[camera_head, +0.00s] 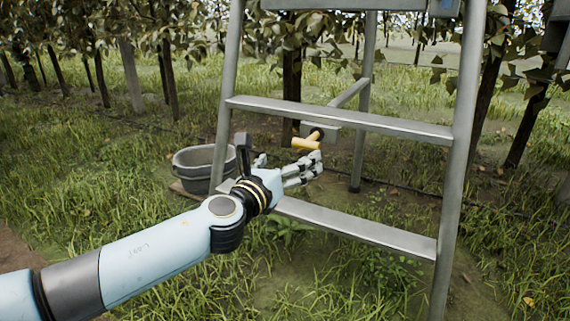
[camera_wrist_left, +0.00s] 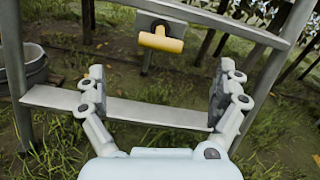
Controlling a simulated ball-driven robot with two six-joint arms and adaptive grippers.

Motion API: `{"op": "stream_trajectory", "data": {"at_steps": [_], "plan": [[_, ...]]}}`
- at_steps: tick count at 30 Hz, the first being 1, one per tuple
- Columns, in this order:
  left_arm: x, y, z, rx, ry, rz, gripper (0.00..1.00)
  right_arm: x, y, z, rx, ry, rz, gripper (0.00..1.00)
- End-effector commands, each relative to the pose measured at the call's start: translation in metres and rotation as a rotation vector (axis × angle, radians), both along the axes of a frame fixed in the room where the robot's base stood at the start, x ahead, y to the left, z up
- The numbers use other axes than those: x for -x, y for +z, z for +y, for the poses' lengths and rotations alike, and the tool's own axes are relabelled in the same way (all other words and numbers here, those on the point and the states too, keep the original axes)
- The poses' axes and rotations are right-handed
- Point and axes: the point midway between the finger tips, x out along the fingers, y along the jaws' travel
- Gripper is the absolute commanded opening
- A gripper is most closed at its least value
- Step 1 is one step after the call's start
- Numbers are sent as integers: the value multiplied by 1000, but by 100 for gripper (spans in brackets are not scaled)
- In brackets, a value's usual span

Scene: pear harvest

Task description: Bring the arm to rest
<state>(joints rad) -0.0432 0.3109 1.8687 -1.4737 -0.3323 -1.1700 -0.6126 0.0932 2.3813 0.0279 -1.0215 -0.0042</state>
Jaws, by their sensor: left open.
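My left arm comes in from the left in the head view, and my left gripper (camera_head: 308,168) is in front of the ladder's lower part. In the left wrist view the two fingers of the left gripper (camera_wrist_left: 155,98) are wide apart with nothing between them. The lower ladder rung shows behind and between the fingers. My right gripper is in neither view.
A metal stepladder (camera_head: 340,118) stands close ahead. A yellow handle (camera_head: 305,144) on a grey block shows beyond the gripper, also in the left wrist view (camera_wrist_left: 161,40). A grey tub (camera_head: 196,166) sits left of the ladder. Trees stand behind; grass at left is open.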

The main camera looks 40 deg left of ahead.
Motion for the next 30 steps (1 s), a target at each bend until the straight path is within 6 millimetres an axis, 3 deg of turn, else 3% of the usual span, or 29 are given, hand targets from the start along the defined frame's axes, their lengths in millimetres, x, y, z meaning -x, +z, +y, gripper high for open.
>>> {"op": "stream_trajectory", "data": {"at_steps": [5, 23, 26, 28, 30], "plan": [[12, 0, -3, 1, 1, 0, 100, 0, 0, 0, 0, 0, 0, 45], [15, -4, -3, 2, 1, 8, 100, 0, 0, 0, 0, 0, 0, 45], [32, -22, -5, 12, 5, 50, 100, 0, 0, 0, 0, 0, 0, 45], [56, -39, -12, 59, 12, 92, 100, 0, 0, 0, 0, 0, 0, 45], [92, -56, -16, 242, 74, 128, 100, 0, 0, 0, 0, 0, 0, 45]]}}
